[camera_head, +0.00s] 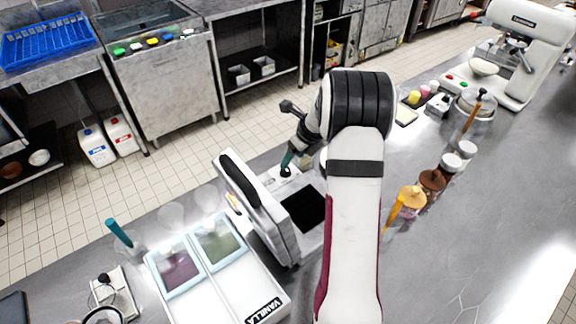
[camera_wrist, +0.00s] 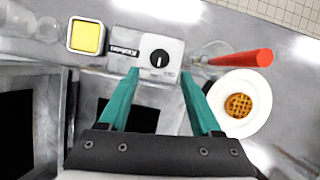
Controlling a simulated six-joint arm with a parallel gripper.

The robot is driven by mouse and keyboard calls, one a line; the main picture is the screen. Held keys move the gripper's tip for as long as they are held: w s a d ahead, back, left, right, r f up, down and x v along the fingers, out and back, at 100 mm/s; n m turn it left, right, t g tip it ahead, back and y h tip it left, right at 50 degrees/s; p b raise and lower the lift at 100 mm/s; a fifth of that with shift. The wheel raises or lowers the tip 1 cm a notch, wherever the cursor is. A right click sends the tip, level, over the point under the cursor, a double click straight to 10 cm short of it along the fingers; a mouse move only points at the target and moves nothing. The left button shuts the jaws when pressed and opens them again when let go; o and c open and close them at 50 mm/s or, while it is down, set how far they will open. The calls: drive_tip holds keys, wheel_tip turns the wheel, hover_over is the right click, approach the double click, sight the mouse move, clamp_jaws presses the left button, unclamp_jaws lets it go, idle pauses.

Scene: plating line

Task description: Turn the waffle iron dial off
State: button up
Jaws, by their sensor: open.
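The waffle iron (camera_head: 255,205) stands on the steel counter with its white lid raised and its dark plate showing. Its dial (camera_wrist: 160,58) is a round black knob with a white pointer line, on a white front panel in the wrist view. The pointer stands close to upright in that view; the small panel marks are too blurred to read. My gripper (camera_wrist: 160,72) is open, with one teal finger on each side of the dial. I cannot tell whether either finger touches it. In the head view my gripper (camera_head: 291,160) is over the panel end, partly hidden by my arm.
A white plate (camera_wrist: 257,124) with a waffle (camera_wrist: 238,105) lies right of the panel. A red-handled tool (camera_wrist: 240,59) rests nearby. A yellow square item (camera_wrist: 87,37) lies left. Topping trays (camera_head: 213,296) and a stand mixer (camera_head: 525,45) share the counter.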

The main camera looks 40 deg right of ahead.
sight(288, 171)
drive_tip(key=x, duration=0.6)
drive_tip(key=shift+f, duration=0.2)
clamp_jaws()
